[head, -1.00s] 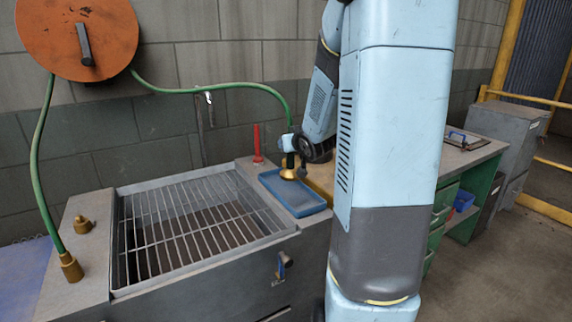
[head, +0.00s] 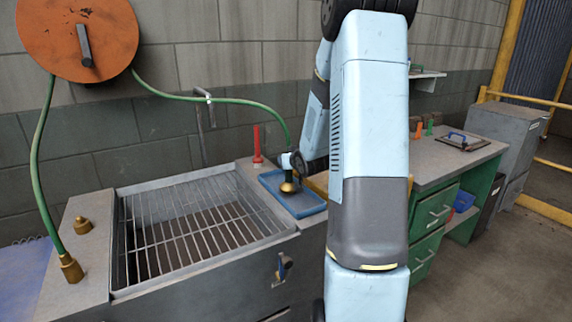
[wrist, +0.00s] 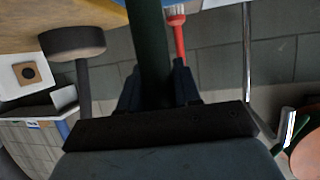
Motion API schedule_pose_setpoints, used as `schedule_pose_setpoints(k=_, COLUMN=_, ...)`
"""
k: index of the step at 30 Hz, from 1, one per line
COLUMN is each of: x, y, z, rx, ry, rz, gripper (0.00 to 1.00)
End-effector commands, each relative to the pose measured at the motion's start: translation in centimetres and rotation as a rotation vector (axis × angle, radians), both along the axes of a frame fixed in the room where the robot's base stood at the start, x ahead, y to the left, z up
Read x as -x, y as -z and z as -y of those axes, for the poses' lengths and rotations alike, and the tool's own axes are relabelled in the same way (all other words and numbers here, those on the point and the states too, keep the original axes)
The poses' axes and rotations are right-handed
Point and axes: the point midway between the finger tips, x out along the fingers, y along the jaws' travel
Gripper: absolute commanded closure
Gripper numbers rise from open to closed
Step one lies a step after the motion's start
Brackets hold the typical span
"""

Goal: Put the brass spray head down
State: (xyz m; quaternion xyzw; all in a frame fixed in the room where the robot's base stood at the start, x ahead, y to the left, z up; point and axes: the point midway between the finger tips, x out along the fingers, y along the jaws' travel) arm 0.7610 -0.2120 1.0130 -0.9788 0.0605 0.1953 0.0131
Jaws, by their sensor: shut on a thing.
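The brass spray head (head: 288,187) shows in the head view as a small brass bell at the low end of the green hose, over the blue tray (head: 312,209). My gripper (head: 290,165) is shut on it from the right, just above the brass part. I cannot tell whether the brass touches the tray floor. In the wrist view, my gripper (wrist: 158,88) is shut around a dark green upright piece (wrist: 148,45); the brass end is out of that picture.
The green hose (head: 240,103) arches from the orange reel (head: 78,38) over a metal hook. A red-handled brush (head: 257,145) stands behind the tray. A grated sink (head: 190,230) lies left, with brass fittings (head: 82,225) on its ledge. A green-drawered bench (head: 432,215) stands right.

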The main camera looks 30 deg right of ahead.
Motion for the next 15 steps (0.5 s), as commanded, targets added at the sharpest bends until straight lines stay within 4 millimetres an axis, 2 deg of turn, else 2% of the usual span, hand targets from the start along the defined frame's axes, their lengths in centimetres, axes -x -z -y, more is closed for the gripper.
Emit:
schedule_pose_setpoints(k=3, x=0.02, y=1.15, z=-0.02, rx=-0.001, ry=0.001, rz=0.0, gripper=1.0)
schedule_pose_setpoints(k=13, x=0.0, y=1.33, z=-0.05, rx=0.001, ry=0.0, rz=0.001, gripper=1.0)
schedule_pose_setpoints(k=14, x=0.02, y=1.39, z=-0.07, rx=0.001, ry=0.0, rz=0.0, gripper=0.66)
schedule_pose_setpoints(k=15, x=0.01, y=1.36, z=-0.06, rx=0.001, ry=0.0, rz=0.0, gripper=0.63)
